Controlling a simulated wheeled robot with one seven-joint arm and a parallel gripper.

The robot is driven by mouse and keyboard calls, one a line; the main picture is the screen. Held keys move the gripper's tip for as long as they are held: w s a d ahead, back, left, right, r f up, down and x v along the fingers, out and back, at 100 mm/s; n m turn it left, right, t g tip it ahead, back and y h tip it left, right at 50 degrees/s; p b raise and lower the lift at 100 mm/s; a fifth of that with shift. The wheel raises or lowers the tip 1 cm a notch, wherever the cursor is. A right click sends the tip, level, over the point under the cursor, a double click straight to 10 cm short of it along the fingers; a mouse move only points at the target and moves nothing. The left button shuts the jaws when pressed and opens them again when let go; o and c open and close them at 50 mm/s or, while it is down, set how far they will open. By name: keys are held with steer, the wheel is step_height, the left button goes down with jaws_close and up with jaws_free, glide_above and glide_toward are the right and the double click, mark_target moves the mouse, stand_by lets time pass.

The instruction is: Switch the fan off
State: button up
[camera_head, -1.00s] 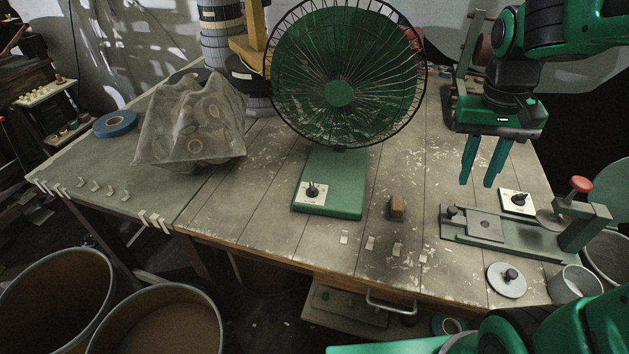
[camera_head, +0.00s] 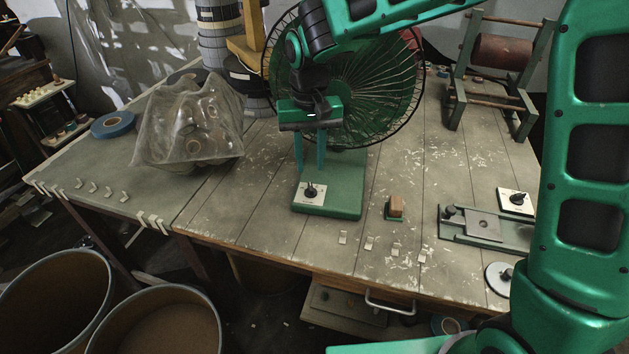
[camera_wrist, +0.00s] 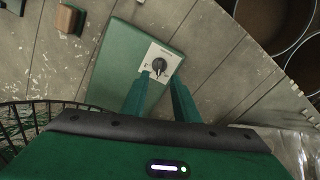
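The green fan (camera_head: 395,85) stands at the back middle of the bench, with its wire cage partly hidden behind my arm. Its green base (camera_head: 340,195) carries a white switch plate (camera_head: 320,197) with a black rotary knob (camera_head: 310,190). In the wrist view the knob (camera_wrist: 159,65) shows on its plate beyond my fingertips. My gripper (camera_head: 309,170) hangs fingers down above the base, just behind and above the knob. The fingers are apart with nothing between them. In the wrist view the fingertips (camera_wrist: 155,80) lie close to the plate, on either side of the knob's line.
A wooden block on a green holder (camera_head: 396,207) sits right of the base. A second knob plate (camera_head: 515,201) and a metal fixture (camera_head: 480,224) are at the right. A bulging clear bag (camera_head: 190,120) lies left. Bare boards surround the base's front.

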mark_target(311, 187)
step_height(311, 187, down, 7)
steer(key=shift+f, duration=0.15)
stand_by(0.4)
